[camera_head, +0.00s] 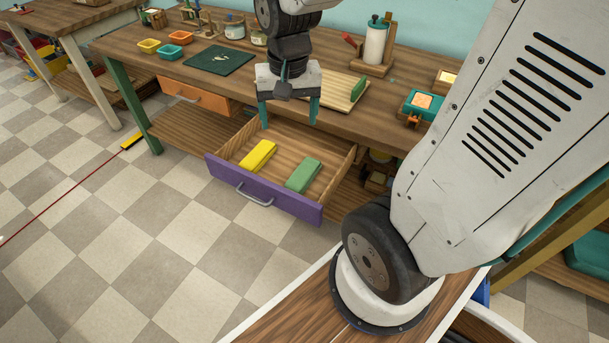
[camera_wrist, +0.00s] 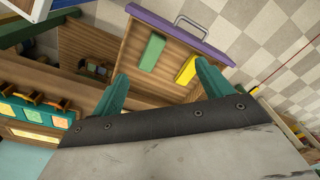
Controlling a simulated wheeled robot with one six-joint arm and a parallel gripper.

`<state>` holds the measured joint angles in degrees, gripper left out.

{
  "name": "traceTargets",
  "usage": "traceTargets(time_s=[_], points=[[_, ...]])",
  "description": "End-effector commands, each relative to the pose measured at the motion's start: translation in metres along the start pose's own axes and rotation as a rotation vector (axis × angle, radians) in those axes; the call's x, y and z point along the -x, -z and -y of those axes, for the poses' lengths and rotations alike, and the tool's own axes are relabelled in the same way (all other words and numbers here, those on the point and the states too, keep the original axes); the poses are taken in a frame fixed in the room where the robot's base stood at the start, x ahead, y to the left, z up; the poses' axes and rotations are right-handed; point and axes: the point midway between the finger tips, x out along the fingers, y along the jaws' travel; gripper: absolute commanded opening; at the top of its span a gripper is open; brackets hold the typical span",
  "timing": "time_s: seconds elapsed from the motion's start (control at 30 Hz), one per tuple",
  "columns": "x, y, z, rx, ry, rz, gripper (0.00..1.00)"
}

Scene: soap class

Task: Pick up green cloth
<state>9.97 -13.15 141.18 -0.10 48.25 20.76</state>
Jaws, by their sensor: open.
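A green cloth (camera_head: 303,175), a folded block shape, lies in an open wooden drawer with a purple front (camera_head: 262,192). A yellow cloth (camera_head: 257,155) lies to its left in the same drawer. My gripper (camera_head: 290,121) is above the back part of the drawer, its teal fingers spread and empty, apart from both cloths. In the wrist view the green cloth (camera_wrist: 152,53) shows between my fingertips (camera_wrist: 162,78), farther off. The yellow cloth (camera_wrist: 187,70) is partly hidden behind the right finger there.
An orange drawer (camera_head: 198,96) is left of the open one.

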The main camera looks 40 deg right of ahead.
Motion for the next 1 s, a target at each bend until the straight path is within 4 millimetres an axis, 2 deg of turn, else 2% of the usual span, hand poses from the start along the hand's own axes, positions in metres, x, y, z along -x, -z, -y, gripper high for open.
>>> traceTargets(time_s=[0.03, 0.2, 0.4, 0.5, 0.6, 1.0], points=[[-0.021, 0.015, -0.003, -0.068, -0.008, 0.017, 0.78], [-0.090, 0.057, -0.018, -0.299, -0.021, 0.034, 0.78], [-0.169, 0.084, -0.041, -0.531, -0.035, 0.048, 0.78], [-0.196, 0.090, -0.050, -0.611, -0.039, 0.051, 0.78], [-0.214, 0.093, -0.057, -0.661, -0.041, 0.052, 0.78], [-0.256, 0.093, -0.060, -0.688, -0.043, 0.052, 0.78]])
